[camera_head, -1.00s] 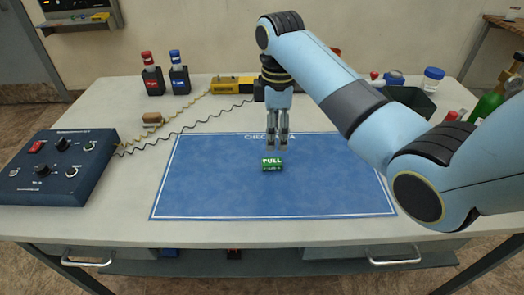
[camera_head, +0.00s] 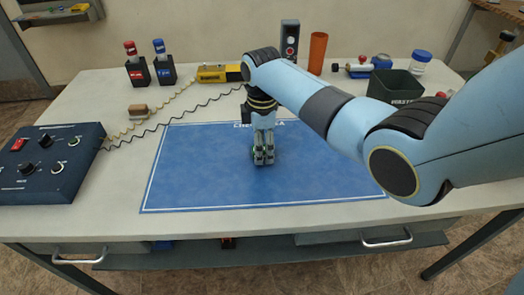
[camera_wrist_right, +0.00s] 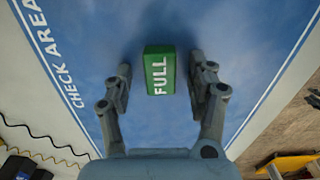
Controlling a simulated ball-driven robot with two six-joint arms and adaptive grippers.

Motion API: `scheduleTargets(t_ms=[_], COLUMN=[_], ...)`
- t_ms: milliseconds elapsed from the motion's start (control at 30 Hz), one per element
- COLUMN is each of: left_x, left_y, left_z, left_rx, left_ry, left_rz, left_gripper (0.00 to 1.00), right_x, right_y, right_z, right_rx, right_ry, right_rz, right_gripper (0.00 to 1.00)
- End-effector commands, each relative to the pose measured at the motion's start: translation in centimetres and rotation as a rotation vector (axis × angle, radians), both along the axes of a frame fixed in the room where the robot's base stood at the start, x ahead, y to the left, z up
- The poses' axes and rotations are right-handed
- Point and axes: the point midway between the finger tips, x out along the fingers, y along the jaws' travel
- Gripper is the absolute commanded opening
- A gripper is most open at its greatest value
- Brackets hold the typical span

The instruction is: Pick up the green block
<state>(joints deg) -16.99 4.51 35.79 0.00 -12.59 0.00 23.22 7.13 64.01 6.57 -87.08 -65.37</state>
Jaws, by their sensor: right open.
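The green block, marked "FULL", lies on the blue check-area mat (camera_head: 200,185). The right wrist view shows the block (camera_wrist_right: 160,74) between the two fingers of my right gripper (camera_wrist_right: 159,68). The gripper is open, with a visible gap between the block and each finger. In the head view my right gripper (camera_head: 263,156) points down at the mat and mostly hides the block. My left gripper is not in view.
A dark blue control box (camera_head: 48,162) stands at the left, with cables running to the back. A brown block (camera_head: 139,110), two black holders, an orange cup (camera_head: 317,53) and a dark bin (camera_head: 394,86) surround the mat. The mat's left side is clear.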

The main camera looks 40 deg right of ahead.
Motion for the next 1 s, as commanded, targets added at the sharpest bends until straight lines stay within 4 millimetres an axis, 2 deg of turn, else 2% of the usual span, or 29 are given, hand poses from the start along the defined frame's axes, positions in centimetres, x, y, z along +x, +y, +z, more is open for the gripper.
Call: scheduleTargets(t_ms=[133,500,833,1000], left_x=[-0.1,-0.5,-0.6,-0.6], left_y=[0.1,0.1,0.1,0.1], left_z=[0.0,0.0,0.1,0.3], left_rx=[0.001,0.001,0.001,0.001], left_ry=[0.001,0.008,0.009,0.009], left_rz=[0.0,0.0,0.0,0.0], left_gripper=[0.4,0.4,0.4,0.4], right_x=[0.0,0.0,0.0,0.1], right_y=[0.0,0.0,0.0,0.0], right_z=[0.1,0.1,0.6,2.9], right_rx=[0.0,0.0,0.0,-0.001], right_ry=[0.0,0.0,-0.001,-0.004], right_rz=[0.0,0.0,-0.001,-0.001], right_gripper=[0.55,0.09,0.09,0.09])
